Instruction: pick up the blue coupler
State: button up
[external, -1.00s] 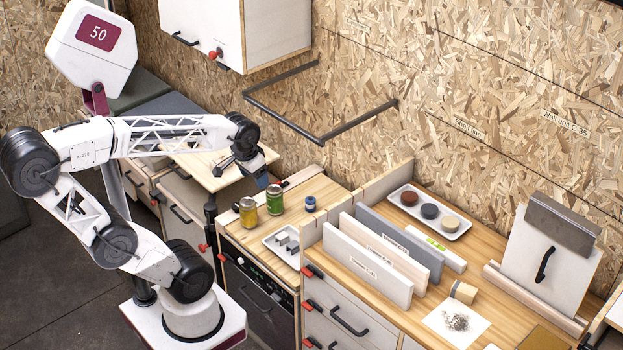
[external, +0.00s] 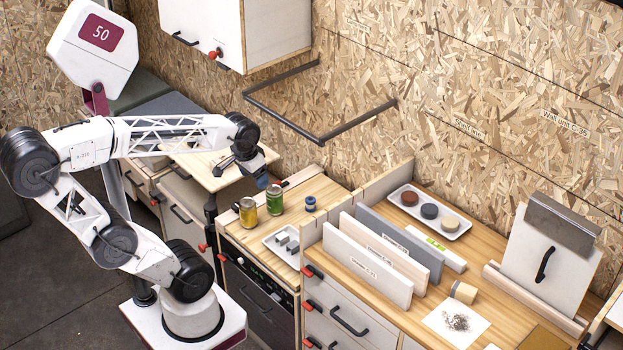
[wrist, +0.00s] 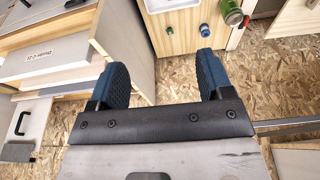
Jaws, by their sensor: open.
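The blue coupler (external: 310,203) is a small upright blue piece with a paler middle band on the wooden counter, right of the green jar. It also shows in the wrist view (wrist: 204,30), near the tip of the right-hand finger as pictured. My gripper (external: 262,180) is above the back left part of the counter, left of and higher than the coupler. In the wrist view its two blue fingers (wrist: 167,75) are wide apart, with nothing between them. The gripper is open and apart from the coupler.
A green jar (external: 274,199) and a yellow jar (external: 248,213) stand left of the coupler. A white tray (external: 268,241) with grey blocks lies in front. Upright panels (external: 365,265) stand to the right. A dark rail (external: 290,112) juts from the wall behind.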

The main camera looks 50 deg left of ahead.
dwell(0.4)
jog(key=m+t+y, duration=0.2)
jog(key=m+y, duration=1)
jog(key=m, duration=0.6)
send_over(311, 203)
jog(key=s, duration=0.7)
notch_tip(311, 203, down, 26)
jog(key=w+d+f+m+t, duration=0.1)
jog(key=f+m, duration=0.1)
jog(key=f, duration=0.2)
jog(key=w+d+f+m+t, duration=0.1)
jog(key=w+f+m, duration=0.1)
jog(key=f+m, duration=0.1)
jog(key=w+d+f+m+t+h, duration=0.1)
jog(key=f+m, duration=0.1)
jog(key=f, duration=0.3)
jog(key=shift+w+f+m+t, duration=0.15)
jog(key=shift+w+m+t, duration=0.15)
jog(key=shift+x, duration=1.3)
jog(key=shift+a, duration=0.1)
